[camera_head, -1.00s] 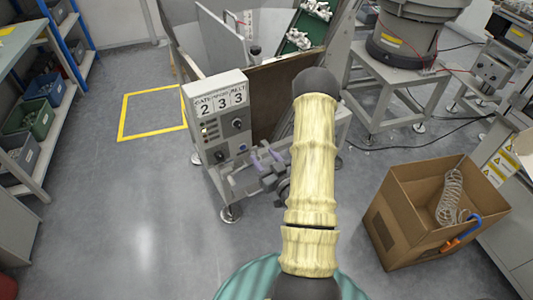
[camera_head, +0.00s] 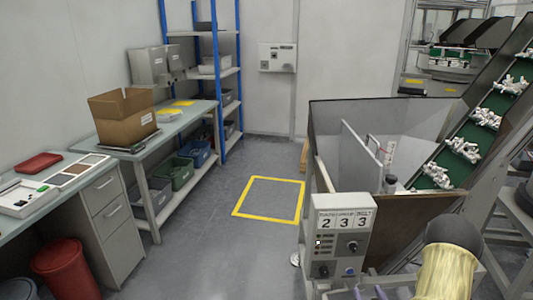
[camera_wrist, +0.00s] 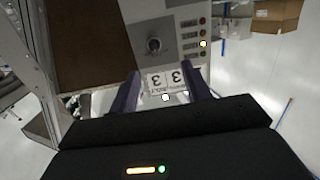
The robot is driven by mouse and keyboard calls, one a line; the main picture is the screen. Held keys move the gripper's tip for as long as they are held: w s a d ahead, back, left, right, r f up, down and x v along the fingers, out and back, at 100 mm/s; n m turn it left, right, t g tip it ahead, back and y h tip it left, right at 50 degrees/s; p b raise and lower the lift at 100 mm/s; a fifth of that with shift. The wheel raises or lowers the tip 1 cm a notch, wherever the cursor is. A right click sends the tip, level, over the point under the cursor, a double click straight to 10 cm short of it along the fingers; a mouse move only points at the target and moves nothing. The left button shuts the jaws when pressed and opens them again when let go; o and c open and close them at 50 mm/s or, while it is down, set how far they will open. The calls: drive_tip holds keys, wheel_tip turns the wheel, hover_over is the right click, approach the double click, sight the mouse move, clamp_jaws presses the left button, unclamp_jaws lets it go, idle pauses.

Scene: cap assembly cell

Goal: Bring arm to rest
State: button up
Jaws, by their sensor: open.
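My gripper (camera_wrist: 160,80) is open and empty in the wrist view, with two dark fingers spread apart. Beyond the fingers is the grey control panel (camera_wrist: 183,40), shown upside down, with a knob, small lamps and number cards. In the head view the same control panel (camera_head: 329,253) reads 2 3 3 and stands at lower centre right. The tips of my gripper (camera_head: 369,293) barely show at the bottom edge, just below the panel. My arm, with a yellowish cover, is at lower right. Whether the gripper touches the panel cannot be told.
A hopper (camera_head: 330,125) and a green conveyor (camera_head: 465,150) with white parts stand at right. A workbench (camera_head: 90,165) with a cardboard box (camera_head: 122,118), a red bin (camera_head: 66,272) and a blue-post shelf (camera_head: 216,85) line the left. Floor inside the yellow square (camera_head: 268,180) is clear.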

drive_tip(key=a+r+n+g, duration=0.1)
drive_tip(key=a+r+g, duration=0.4)
drive_tip(key=a+g, duration=0.35)
drive_tip(key=s+a+r+m+g, duration=0.1)
drive_tip(key=s+a+r+g, duration=0.25)
drive_tip(key=s, duration=0.25)
drive_tip(key=s+a+r+g, duration=0.2)
drive_tip(key=s+a, duration=0.2)
drive_tip(key=s, duration=0.1)
wheel_tip(320, 180, up, 14)
drive_tip(key=p, duration=1.4)
drive_tip(key=shift+s+f, duration=0.1)
